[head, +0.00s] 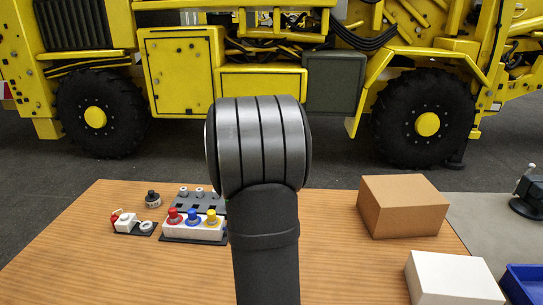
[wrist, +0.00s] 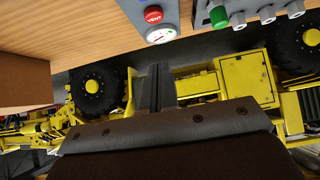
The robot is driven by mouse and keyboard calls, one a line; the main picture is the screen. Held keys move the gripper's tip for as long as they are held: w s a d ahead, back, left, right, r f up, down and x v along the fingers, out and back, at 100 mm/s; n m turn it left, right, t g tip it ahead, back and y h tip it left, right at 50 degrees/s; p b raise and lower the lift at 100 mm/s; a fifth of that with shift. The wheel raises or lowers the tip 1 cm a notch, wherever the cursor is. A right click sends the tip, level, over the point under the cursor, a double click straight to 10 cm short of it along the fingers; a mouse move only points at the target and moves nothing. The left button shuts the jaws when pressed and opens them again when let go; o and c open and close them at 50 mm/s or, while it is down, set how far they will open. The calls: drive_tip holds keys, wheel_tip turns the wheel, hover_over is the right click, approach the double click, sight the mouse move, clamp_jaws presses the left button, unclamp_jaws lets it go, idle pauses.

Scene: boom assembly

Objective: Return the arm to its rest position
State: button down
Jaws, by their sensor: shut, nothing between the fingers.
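My gripper (wrist: 156,72) shows in the wrist view as two dark fingers, closed together with nothing between them. It is clear of the things around it, and the yellow machine (wrist: 225,85) is behind it. In the head view my arm stands upright in the middle of the picture, and my gripper cannot be made out there.
On the wooden table (head: 330,270) are a brown box (head: 402,207), a white box (head: 452,279), a panel (head: 195,228) with red, blue and yellow buttons, and small parts at left. A blue bin (head: 525,285) is at right. The yellow machine (head: 180,70) stands behind.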

drive_tip(key=x, duration=0.7)
drive_tip(key=shift+w+f, duration=0.15)
drive_tip(key=shift+f, duration=0.05)
drive_tip(key=shift+w, duration=0.15)
drive_tip(key=shift+w+r, duration=0.2)
drive_tip(key=shift+r, duration=0.05)
drive_tip(key=shift+v, duration=1.75)
drive_tip(key=shift+w+f, duration=0.1)
